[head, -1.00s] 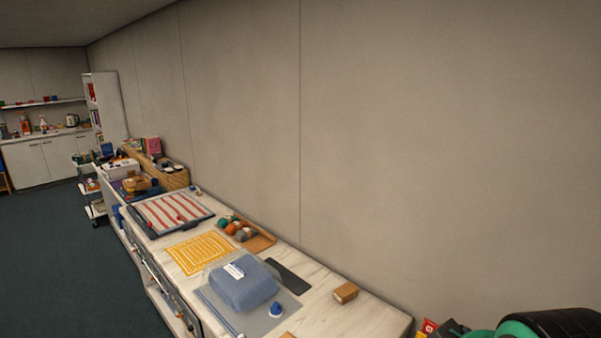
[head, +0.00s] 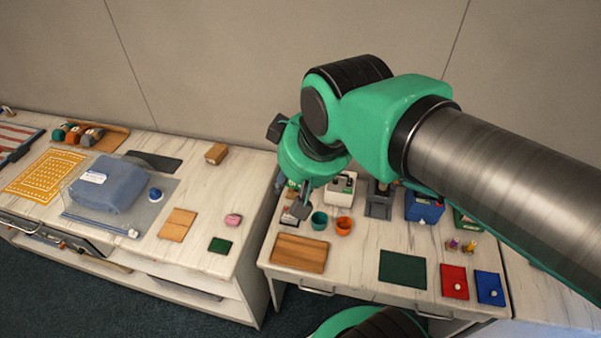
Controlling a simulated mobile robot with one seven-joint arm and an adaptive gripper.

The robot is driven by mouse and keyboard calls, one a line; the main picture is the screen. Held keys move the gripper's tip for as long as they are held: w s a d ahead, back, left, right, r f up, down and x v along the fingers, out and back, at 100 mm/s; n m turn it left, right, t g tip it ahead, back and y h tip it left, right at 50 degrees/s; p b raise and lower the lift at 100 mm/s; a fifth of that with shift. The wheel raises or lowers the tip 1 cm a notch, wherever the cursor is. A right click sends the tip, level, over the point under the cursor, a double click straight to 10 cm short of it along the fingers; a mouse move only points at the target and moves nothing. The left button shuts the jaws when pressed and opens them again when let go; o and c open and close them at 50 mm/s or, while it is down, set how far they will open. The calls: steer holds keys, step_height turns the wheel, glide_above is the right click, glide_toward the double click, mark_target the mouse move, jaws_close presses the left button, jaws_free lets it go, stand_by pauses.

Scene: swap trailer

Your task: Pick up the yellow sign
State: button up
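I cannot make out a yellow sign for certain in the head view. My gripper (head: 300,207) is above the left part of the right-hand table. Its dark finger end points down near the small items at the table's back left. I cannot tell whether it is open or shut, and the wrist hides part of what is behind it.
The right table (head: 355,258) holds a wooden board (head: 300,253), a teal cup (head: 319,220), an orange cup (head: 344,226) and a dark green mat (head: 402,269). The left counter (head: 196,188) bears a yellow patterned mat (head: 45,175) and a blue bundle (head: 108,184). A gap separates them.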

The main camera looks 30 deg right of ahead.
steer(key=w+d+f+n+g, duration=0.1)
steer(key=w+d+f+n, duration=0.2)
steer(key=w, duration=0.5)
steer(key=w+d+f+g, duration=0.15)
steer(key=w+d, duration=0.25)
steer(key=w, duration=0.4)
steer(key=w+d+f+n, duration=0.2)
steer(key=w+d+f, duration=0.15)
steer(key=w, duration=0.45)
steer(key=w+d+f+n, duration=0.1)
steer(key=w+d+f, duration=0.3)
steer(key=f, duration=0.3)
steer(key=w+d+f+n+g, duration=0.1)
steer(key=w+d+f, duration=0.3)
steer(key=d+f, duration=0.2)
steer(key=w+d+f+n+g+y+p, duration=0.1)
steer(key=w+d+f, duration=0.3)
steer(key=f, duration=0.5)
steer(key=shift+d+f, duration=0.15)
steer(key=shift+d, duration=0.4)
steer(key=shift+w+a+f+b, duration=0.1)
steer(key=shift+a+f, duration=0.05)
steer(key=shift+f, duration=1.25)
steer(key=shift+w+a+f+b, duration=0.1)
steer(key=shift+w+f+b, duration=0.05)
steer(key=shift+f, duration=1.3)
steer(key=shift+w+a+f+b, duration=0.1)
steer(key=shift+a+f, duration=0.05)
steer(key=shift+f, duration=1.25)
steer(key=shift+f, duration=0.1)
